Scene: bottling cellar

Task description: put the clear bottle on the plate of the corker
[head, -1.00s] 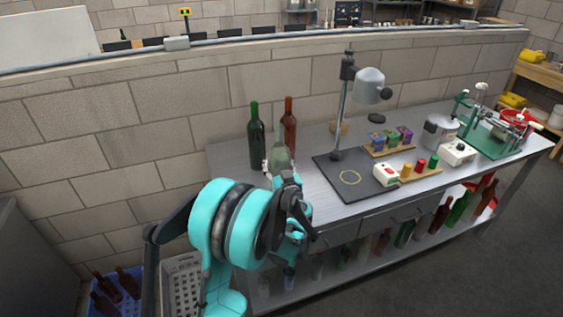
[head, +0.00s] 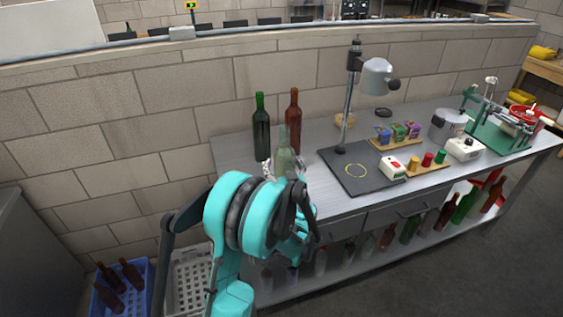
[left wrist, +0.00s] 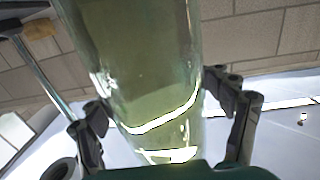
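The clear bottle (head: 284,160), pale greenish glass, is at the left end of the metal bench, in front of a green and a red-brown bottle. My left gripper (head: 283,172) is around it, partly hidden by my teal arm. In the left wrist view the bottle (left wrist: 145,75) fills the middle, with a dark finger of my gripper (left wrist: 163,115) close against each side. Whether its base touches the bench is hidden. What looks like the corker (head: 349,100) is a post with a silver head over a dark plate (head: 337,161) with a yellow ring. My right gripper is not in view.
The green bottle (head: 261,130) and red-brown bottle (head: 293,120) stand close behind. A white button box (head: 392,168) and coloured pieces sit right of the plate. A green-framed machine (head: 497,130) is at the bench's far right. The ringed plate is bare.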

